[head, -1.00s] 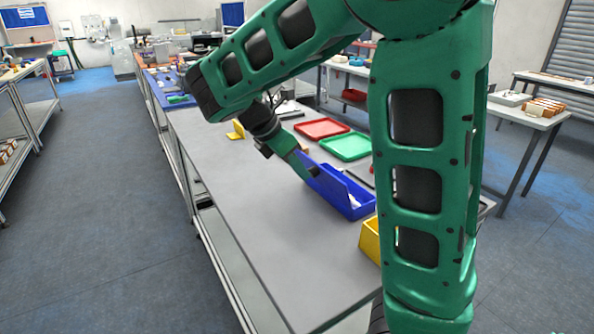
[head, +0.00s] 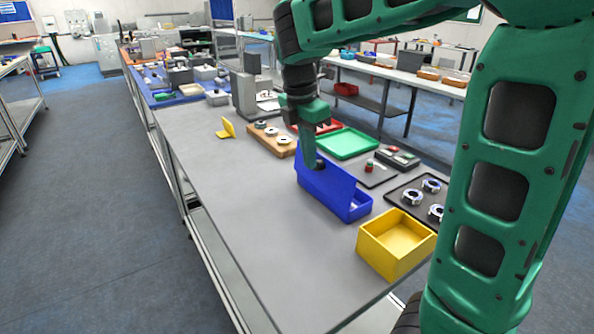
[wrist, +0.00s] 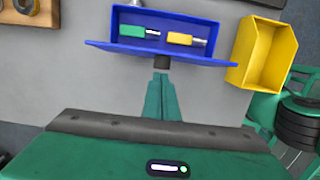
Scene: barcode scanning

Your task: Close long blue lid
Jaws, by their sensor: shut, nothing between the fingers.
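The long blue box (head: 356,207) stands on the grey table with its blue lid (head: 330,186) up, hinged along the near-left long side. In the wrist view the box (wrist: 192,20) is open, and a green-ended item (wrist: 138,31) and a yellow-ended item (wrist: 185,39) lie inside. The lid (wrist: 110,48) shows there as a narrow, nearly edge-on strip. My gripper (wrist: 162,63) is shut and empty, its tip at the middle of the lid's outer edge. In the head view my gripper (head: 315,165) points down at the lid; whether it touches cannot be told.
A yellow open bin (head: 398,245) stands close in front of the box. A green tray (head: 347,144), a black tray with metal rings (head: 411,197) and a wooden block with rings (head: 271,138) lie behind and beside it.

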